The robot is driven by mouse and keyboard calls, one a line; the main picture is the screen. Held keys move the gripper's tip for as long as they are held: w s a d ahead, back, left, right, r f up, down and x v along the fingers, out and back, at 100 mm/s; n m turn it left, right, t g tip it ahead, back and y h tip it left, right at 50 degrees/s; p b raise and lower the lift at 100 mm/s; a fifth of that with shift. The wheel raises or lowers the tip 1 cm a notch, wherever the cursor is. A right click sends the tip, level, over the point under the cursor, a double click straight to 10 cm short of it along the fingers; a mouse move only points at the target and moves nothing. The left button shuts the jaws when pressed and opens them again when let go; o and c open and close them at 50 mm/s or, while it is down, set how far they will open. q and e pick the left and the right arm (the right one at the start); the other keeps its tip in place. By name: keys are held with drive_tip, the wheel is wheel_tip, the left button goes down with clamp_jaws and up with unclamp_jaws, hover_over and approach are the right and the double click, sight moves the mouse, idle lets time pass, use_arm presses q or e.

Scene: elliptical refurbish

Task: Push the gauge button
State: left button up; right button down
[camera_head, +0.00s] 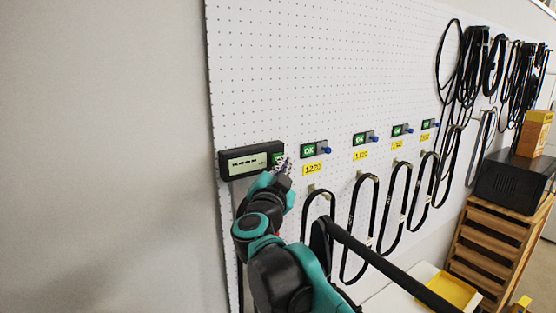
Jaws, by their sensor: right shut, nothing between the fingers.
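The gauge (250,160) is a black box with a pale display, mounted on the white pegboard at its left edge. A green patch (278,158) shows at its right end, partly covered by my gripper. My right gripper (285,163) is shut and empty, with its tips in front of the gauge's right end. I cannot tell whether the tips touch it. The gauge's button cannot be made out. My left gripper is not in view.
Several green OK boxes with blue knobs (326,150) and yellow labels (313,169) line the pegboard (300,70). Black belts (361,225) hang below them. A wooden rack (490,245) bears a black box (513,182) and an orange carton (534,135) at right. A yellow tray (452,289) lies low in front.

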drive_tip(key=shift+s+d, duration=0.1)
drive_tip(key=shift+s, duration=0.05)
drive_tip(key=shift+s+d, duration=0.85)
drive_tip(key=shift+s, duration=0.35)
drive_tip(key=shift+s+d, duration=0.85)
drive_tip(key=shift+s, duration=0.3)
drive_tip(key=s+d+f+n+g+y+b, duration=0.1)
drive_tip(key=s+f+n+y+b, duration=0.2)
drive_tip(key=f+b, duration=0.65)
drive_tip(key=s+f+n+g+y+b, duration=0.2)
drive_tip(key=s+f+n+y+b, duration=0.15)
drive_tip(key=f, duration=1.05)
drive_tip(key=s+d+f+n+g+y+b, duration=0.15)
drive_tip(key=f+n+b, duration=0.25)
drive_tip(key=f+b, duration=0.55)
drive_tip(key=s+d+f+g+h+b, duration=0.1)
drive_tip(key=s+d+f+g+b, duration=0.1)
drive_tip(key=f, duration=1.1)
drive_tip(key=s+d+f+m+g+h+b, duration=0.1)
drive_tip(key=s+d+f+b, duration=0.4)
drive_tip(key=f, duration=0.8)
drive_tip(key=s+d+f+g+h+b, duration=0.3)
drive_tip(key=s+d+f, duration=0.4)
drive_tip(key=s+f, duration=0.3)
wheel_tip(320, 180, down, 4)
drive_tip(key=shift+f+g+b, duration=0.1)
drive_tip(key=shift+g+b, duration=0.45)
drive_tip(key=shift+g, duration=0.4)
